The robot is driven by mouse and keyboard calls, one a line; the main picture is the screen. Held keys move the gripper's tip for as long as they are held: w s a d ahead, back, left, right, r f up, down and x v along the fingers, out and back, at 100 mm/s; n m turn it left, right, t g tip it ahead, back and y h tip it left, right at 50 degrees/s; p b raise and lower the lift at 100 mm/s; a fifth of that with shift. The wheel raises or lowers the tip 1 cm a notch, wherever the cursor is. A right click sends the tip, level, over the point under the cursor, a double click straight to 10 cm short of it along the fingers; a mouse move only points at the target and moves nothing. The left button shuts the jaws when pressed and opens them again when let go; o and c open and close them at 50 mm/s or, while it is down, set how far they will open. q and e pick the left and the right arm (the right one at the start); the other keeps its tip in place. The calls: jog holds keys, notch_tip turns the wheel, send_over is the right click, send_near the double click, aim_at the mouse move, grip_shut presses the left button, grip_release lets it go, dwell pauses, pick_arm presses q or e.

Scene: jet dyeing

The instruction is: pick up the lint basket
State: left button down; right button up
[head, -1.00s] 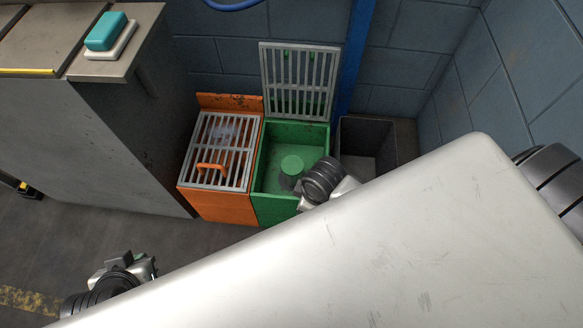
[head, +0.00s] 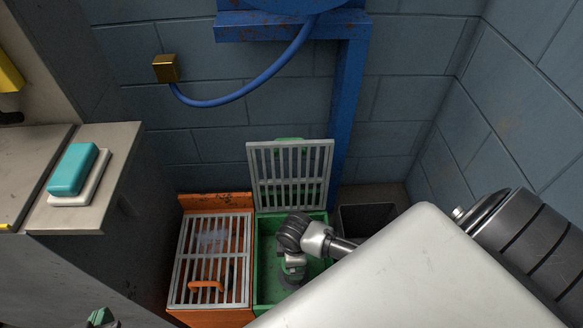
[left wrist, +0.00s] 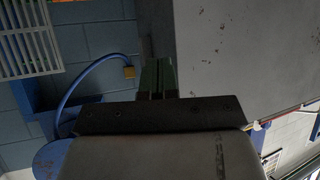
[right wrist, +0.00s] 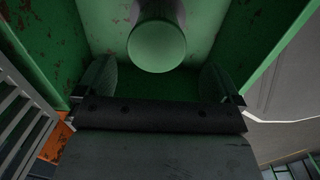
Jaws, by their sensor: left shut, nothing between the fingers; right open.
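A green round-topped piece (right wrist: 157,45) stands inside the open green box (head: 262,262); I cannot tell whether it is the handle of the lint basket. My right gripper (right wrist: 156,84) is open, with its fingers spread to either side below the round top in the right wrist view, and nothing is held. In the head view my right gripper (head: 292,268) reaches down into the green box and hides most of that piece. My left gripper (head: 103,318) is at the bottom left edge; in the left wrist view its fingers (left wrist: 157,78) are shut and empty.
The green box's grate lid (head: 290,175) stands open against the wall. An orange box (head: 212,203) with a closed grate (head: 212,255) adjoins it on the left. A dark bin (head: 366,218) stands right. A teal block (head: 73,169) lies on the counter (head: 112,165).

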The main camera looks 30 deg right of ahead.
aim_at(285, 271)
jog(key=f+b, duration=0.3)
jog(key=f, duration=0.3)
jog(key=shift+w+f, duration=0.1)
jog(key=shift+w, duration=0.1)
notch_tip(285, 271, down, 2)
jog(key=shift+f+b, duration=0.15)
jog(key=shift+b, duration=0.7)
jog(key=shift+f, duration=0.1)
pick_arm(q)
notch_tip(285, 271, up, 14)
jog(key=d+t+h, duration=0.2)
jog(key=t+h, duration=0.2)
jog(key=t, duration=0.9)
jog(key=shift+w+d+m+t, duration=0.3)
jog(key=shift+w+d, duration=0.1)
jog(key=shift+w, duration=0.05)
pick_arm(e)
jog(key=shift+c, duration=0.4)
jog(key=c, duration=1)
